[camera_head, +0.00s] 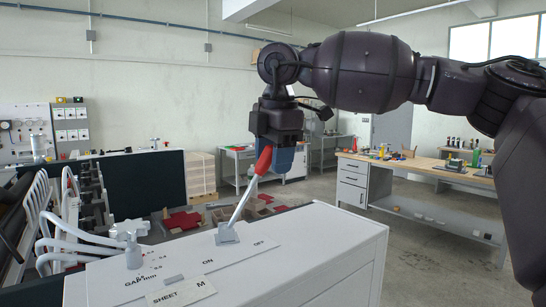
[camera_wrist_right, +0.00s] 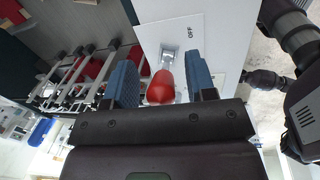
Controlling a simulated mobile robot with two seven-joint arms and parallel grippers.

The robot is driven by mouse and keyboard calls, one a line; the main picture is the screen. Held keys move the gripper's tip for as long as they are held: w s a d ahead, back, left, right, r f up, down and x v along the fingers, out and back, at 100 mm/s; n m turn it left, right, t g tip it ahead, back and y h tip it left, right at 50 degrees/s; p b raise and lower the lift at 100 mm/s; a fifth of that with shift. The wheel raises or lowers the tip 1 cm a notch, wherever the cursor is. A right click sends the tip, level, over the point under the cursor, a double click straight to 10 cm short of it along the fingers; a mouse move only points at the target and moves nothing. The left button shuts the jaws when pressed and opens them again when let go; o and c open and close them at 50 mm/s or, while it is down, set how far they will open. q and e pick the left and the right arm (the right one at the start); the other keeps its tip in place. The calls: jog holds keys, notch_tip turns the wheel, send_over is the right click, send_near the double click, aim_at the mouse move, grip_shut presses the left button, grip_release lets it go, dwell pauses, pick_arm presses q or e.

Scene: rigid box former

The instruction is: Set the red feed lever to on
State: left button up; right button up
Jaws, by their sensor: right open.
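The feed lever has a red grip (camera_head: 264,158) on a metal shaft that rises from a square base on the white cabinet top. The shaft leans up and to the right, toward the side marked OFF; the ON mark is left of it. My right gripper (camera_head: 280,160) points down at the grip from above, with a blue finger showing behind it. In the right wrist view, the red grip (camera_wrist_right: 161,88) lies between the two open blue fingers, with visible gaps; contact cannot be told. My left gripper is not in view.
White curved tubes and a dark panel (camera_head: 145,185) stand to the left. A workbench (camera_head: 420,170) stands back right, with open floor before it.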

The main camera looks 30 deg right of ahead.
jog(key=shift+f, duration=0.2)
grip_shut()
